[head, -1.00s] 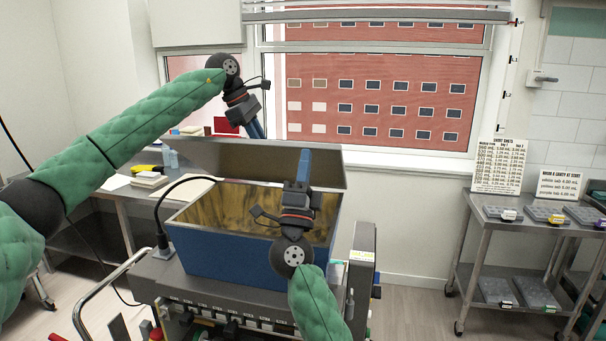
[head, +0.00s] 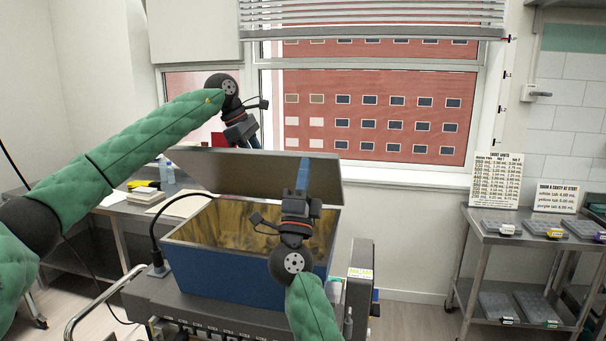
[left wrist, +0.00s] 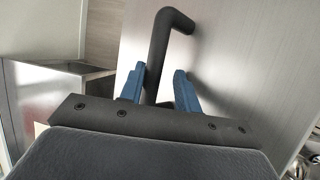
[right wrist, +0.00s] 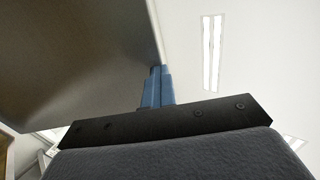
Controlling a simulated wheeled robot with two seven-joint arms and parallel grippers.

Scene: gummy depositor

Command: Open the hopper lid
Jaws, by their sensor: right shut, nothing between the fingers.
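The grey hopper lid (head: 255,172) is raised above the back of the blue hopper (head: 225,268), whose stained inside is exposed. My left gripper (head: 254,141) is at the lid's far side, its tips partly hidden by the lid. In the left wrist view its fingers (left wrist: 160,88) are apart, with the lid's black bar handle (left wrist: 172,22) between them. My right gripper (head: 304,165) points up in front of the lid's right part, shut and empty. In the right wrist view its fingers (right wrist: 158,85) are beside the lid's edge (right wrist: 90,60); contact is unclear.
A black cable (head: 157,225) curves along the hopper's left side. A steel side table (head: 120,208) with a bottle and papers stands behind left. A steel shelf cart (head: 480,240) with trays and signs stands right. Floor between machine and cart is clear.

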